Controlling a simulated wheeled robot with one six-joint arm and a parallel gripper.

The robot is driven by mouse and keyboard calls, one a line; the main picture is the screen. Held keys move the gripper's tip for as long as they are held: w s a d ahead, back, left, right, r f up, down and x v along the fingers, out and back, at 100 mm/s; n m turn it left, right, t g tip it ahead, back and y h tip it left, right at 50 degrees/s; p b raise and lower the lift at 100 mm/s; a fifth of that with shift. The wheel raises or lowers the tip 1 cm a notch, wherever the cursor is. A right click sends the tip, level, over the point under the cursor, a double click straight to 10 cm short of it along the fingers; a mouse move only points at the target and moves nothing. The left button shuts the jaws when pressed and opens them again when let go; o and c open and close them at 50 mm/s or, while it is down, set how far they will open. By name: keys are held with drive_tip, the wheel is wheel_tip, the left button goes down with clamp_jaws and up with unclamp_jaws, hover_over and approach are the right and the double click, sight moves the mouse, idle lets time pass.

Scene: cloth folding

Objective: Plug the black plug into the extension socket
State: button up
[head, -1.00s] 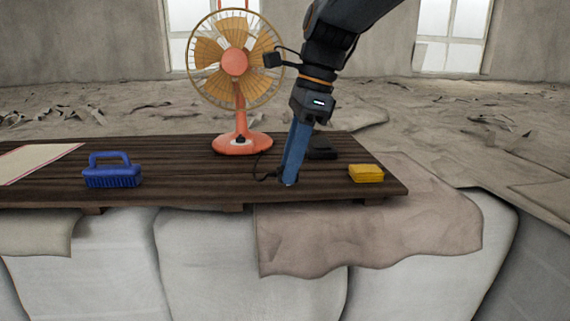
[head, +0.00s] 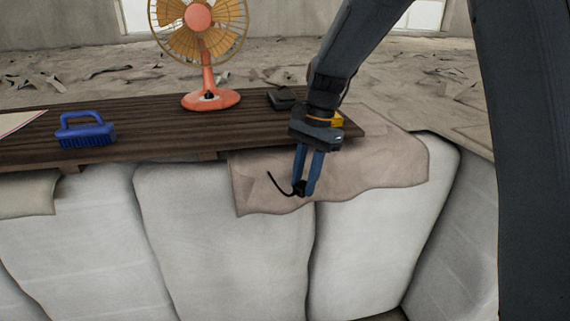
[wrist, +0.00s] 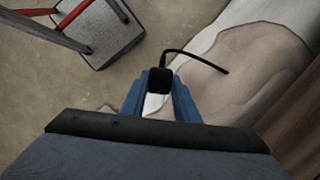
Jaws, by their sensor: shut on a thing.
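My gripper (head: 306,187) is shut on the black plug (head: 299,189), in front of the table's near edge and above the brown cloth. A short black cord (head: 280,185) trails from the plug to the left, and its far end hangs in the air. In the wrist view the plug (wrist: 160,80) sits between the blue fingers, with its cord (wrist: 195,57) curving right. No extension socket can be made out with certainty. A dark flat object (head: 283,99) on the table behind my gripper is too unclear to name.
A red-framed grey object (wrist: 102,30) is on the floor.

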drive_tip(key=s+d+f+n, duration=0.1)
drive_tip(key=d+f+n, duration=0.2)
drive_tip(key=d+f, duration=0.2)
drive_tip(key=s+d+f+n+h, duration=0.1)
drive_tip(key=d+f+n, duration=0.2)
drive_tip(key=d+f, duration=0.3)
drive_tip(key=s+d+f+n+g+h, duration=0.1)
drive_tip(key=d+f, duration=0.4)
drive_tip(key=f, duration=0.8)
drive_tip(key=shift+s+d+f+n, duration=0.35)
drive_tip(key=shift+s+n, duration=0.15)
drive_tip(key=shift+n, duration=0.5)
